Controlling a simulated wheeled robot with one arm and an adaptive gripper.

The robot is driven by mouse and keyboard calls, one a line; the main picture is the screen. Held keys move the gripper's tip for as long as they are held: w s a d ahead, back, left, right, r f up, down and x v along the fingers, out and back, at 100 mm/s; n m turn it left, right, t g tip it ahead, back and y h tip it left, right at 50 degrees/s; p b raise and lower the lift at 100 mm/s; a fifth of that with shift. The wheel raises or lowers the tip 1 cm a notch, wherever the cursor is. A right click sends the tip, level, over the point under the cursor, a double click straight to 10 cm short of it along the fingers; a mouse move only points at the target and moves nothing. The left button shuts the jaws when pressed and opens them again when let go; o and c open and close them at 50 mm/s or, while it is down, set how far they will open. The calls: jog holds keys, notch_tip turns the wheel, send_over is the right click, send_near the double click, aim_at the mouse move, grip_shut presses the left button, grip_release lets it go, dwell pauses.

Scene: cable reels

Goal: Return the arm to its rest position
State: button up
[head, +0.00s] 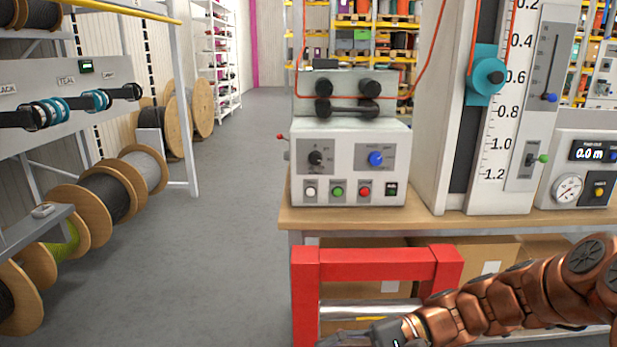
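My copper-coloured arm (490,303) reaches in from the right edge in the head view. It stretches left and down across the front of the workbench, before the red frame. My gripper (338,341) is at the bottom edge, at the arm's left end. Only a grey and dark part of it shows and the rest is cut off by the picture edge. I cannot tell whether its fingers are open or shut, or whether it holds anything.
The workbench (300,217) carries a control box (350,190) and a tall scale column (500,130). The red frame (375,258) stands before cardboard boxes. Cable reels (105,195) line a rack at left. The grey floor (225,240) between is clear.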

jog(key=s+d+r+n+h+p, duration=0.25)
jog(key=s+r+h+p, duration=0.2)
jog(key=s, duration=0.25)
jog(key=s+d+r+n+h+p, duration=0.2)
jog(key=s+d+r+h+p, duration=0.1)
jog(key=s+h+p, duration=0.4)
jog(key=s+d+r+n+t+h+p, duration=0.1)
jog(key=s+d+r+h+p, duration=0.2)
jog(key=d, duration=0.5)
notch_tip(320, 180, up, 2)
jog(key=shift+d+t+h+p, duration=0.2)
jog(key=shift+t+h+p, duration=0.2)
jog(key=shift+p, duration=0.15)
jog(key=shift+s+d, duration=0.1)
